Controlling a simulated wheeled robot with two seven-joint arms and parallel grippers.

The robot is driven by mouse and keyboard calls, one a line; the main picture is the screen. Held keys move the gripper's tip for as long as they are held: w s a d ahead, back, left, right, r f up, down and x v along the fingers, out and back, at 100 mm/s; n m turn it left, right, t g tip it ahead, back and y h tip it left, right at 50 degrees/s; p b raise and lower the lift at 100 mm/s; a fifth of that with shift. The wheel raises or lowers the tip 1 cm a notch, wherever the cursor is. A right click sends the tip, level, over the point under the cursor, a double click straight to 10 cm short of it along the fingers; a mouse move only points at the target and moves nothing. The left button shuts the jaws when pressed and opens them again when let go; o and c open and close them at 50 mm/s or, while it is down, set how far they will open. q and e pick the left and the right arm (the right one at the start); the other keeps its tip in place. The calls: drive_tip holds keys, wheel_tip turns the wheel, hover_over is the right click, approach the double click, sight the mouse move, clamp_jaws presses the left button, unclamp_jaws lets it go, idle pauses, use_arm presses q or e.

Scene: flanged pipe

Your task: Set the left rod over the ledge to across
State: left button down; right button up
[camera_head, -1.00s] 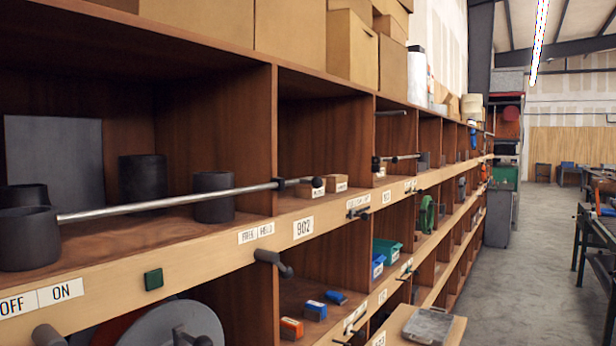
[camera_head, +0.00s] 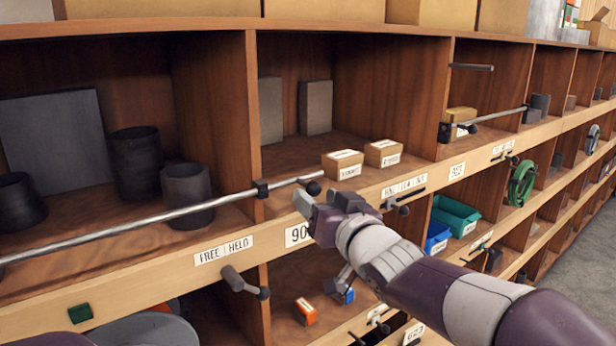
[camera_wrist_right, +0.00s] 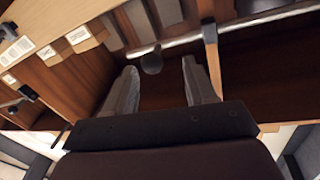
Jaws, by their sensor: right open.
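My right gripper (camera_head: 326,203) is open beside the knob, in front of the ledge. In the right wrist view, the knob (camera_wrist_right: 152,63) shows between the two spread fingers, towards their tips, with the rod (camera_wrist_right: 190,40) beyond. I cannot tell whether they touch. My left gripper is not in view.
Dark cylinders (camera_head: 186,196) stand behind the rod. Two small boxes (camera_head: 343,165) sit on the shelf just right of the knob. A dark lever (camera_head: 245,283) sticks out below the FREE/HELD label (camera_head: 223,250). A second rod (camera_head: 495,117) lies farther right.

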sight(317, 194)
drive_tip(key=w, duration=0.1)
drive_tip(key=w+p, duration=0.1)
drive_tip(key=w, duration=0.3)
drive_tip(key=shift+w+a+f+p, duration=0.1)
drive_tip(key=shift+a+f+p, duration=0.05)
drive_tip(key=shift+a+p, duration=0.15)
drive_tip(key=shift+s+a, duration=0.25)
drive_tip(key=shift+a, duration=0.2)
drive_tip(key=shift+w+d, duration=0.15)
drive_tip(key=shift+d, duration=0.1)
clamp_jaws()
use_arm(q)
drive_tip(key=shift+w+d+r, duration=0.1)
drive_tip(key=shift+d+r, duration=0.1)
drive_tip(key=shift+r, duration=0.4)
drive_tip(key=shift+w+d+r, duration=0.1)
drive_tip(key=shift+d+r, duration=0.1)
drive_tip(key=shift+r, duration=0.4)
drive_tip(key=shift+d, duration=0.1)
